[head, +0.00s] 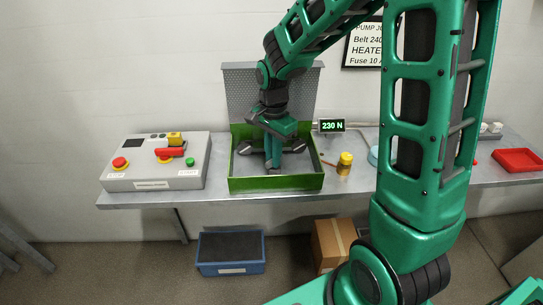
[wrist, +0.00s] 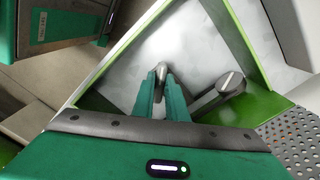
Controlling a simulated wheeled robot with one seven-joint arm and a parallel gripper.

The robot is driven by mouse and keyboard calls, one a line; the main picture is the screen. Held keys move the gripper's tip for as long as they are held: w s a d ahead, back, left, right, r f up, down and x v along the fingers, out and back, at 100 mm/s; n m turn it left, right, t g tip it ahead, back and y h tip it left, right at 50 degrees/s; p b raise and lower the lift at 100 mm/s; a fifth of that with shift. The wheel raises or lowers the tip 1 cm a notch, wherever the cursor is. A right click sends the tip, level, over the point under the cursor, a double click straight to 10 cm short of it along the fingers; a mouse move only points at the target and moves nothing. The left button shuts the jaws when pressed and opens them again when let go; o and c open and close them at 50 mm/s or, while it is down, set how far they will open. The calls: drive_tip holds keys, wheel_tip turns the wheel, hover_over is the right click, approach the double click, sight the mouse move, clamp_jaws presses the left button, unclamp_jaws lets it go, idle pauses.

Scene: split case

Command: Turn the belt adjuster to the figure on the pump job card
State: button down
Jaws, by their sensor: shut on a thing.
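The open green case (head: 276,184) stands on the bench, with its perforated back panel upright behind it. My gripper (head: 273,164) reaches down into the case. In the wrist view its fingers (wrist: 162,76) are shut on a small grey part (wrist: 162,67), which looks like the belt adjuster; the fingers hide most of it. A grey round part with a white line (wrist: 229,83) sits beside the fingers. The small display (head: 332,126) right of the case reads 230 N.
A grey control box (head: 153,182) with red, yellow and green controls stands left of the case. A red tray (head: 517,160) lies at far right. A blue bin (head: 230,268) and cardboard box (head: 330,246) are on the floor.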

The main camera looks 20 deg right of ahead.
drive_tip(key=shift+w+r, duration=0.1)
drive_tip(key=shift+w, duration=0.05)
drive_tip(key=c, duration=1.8)
unclamp_jaws()
drive_tip(key=shift+a, duration=0.1)
drive_tip(key=shift+o, duration=0.2)
wheel_tip(320, 180, up, 11)
drive_tip(key=shift+f, duration=0.2)
